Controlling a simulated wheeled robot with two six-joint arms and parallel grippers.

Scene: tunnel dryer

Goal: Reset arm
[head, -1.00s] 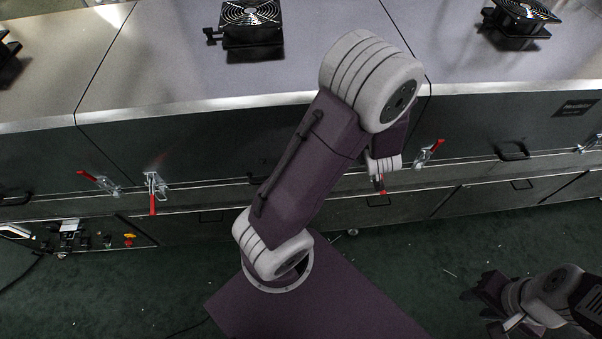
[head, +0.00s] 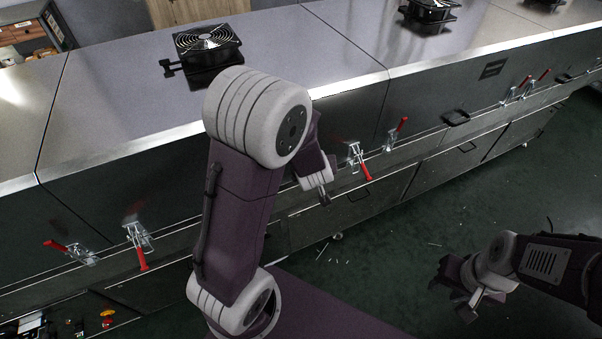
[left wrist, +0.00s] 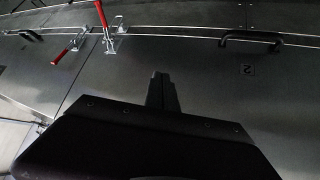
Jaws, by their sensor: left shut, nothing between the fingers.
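My left arm stands in the middle of the head view, bent at the elbow with its forearm folding down in front of the dryer. In the left wrist view my left gripper (left wrist: 161,92) is shut and empty, pointing at the dark dryer front. My right gripper (head: 455,288) hangs over the green floor at the lower right of the head view, apart from everything. Its fingers are dark and small, so I cannot tell whether they are open.
The tunnel dryer (head: 110,100) runs across the view, with fans (head: 207,42) on top. Red-handled clamps (head: 362,164) and black handles (head: 456,117) stick out from its front. A red clamp handle (left wrist: 107,28) also shows in the left wrist view.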

